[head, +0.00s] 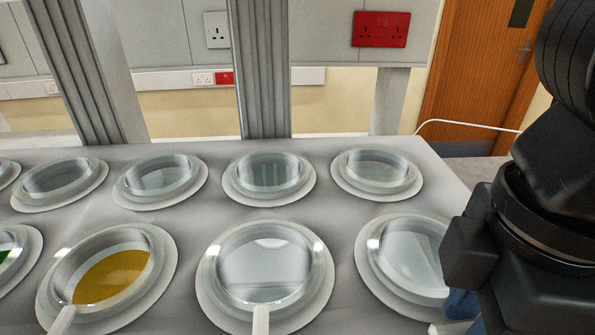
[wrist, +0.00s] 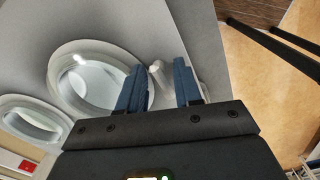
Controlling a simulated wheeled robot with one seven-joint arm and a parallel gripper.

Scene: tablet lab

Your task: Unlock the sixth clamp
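My gripper (head: 462,308) is at the right front corner of the table, beside the front-right glass vessel (head: 412,258). In the wrist view its two blue fingers (wrist: 158,82) are apart. A short white clamp handle (wrist: 157,72) stands between them with visible gaps, next to the vessel (wrist: 98,78). In the head view only the tip of that handle (head: 438,328) shows, at the bottom edge by the fingers. Other white handles show at the front-middle vessel (head: 261,318) and the yellow-filled vessel (head: 62,318). No number shows on any clamp.
Two rows of round glass vessels stand on the grey table (head: 340,225); the back row includes a clear one (head: 376,172). Grey uprights (head: 262,70) rise behind. A wooden door (head: 485,70) is beyond. Open floor (wrist: 262,80) lies past the table edge.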

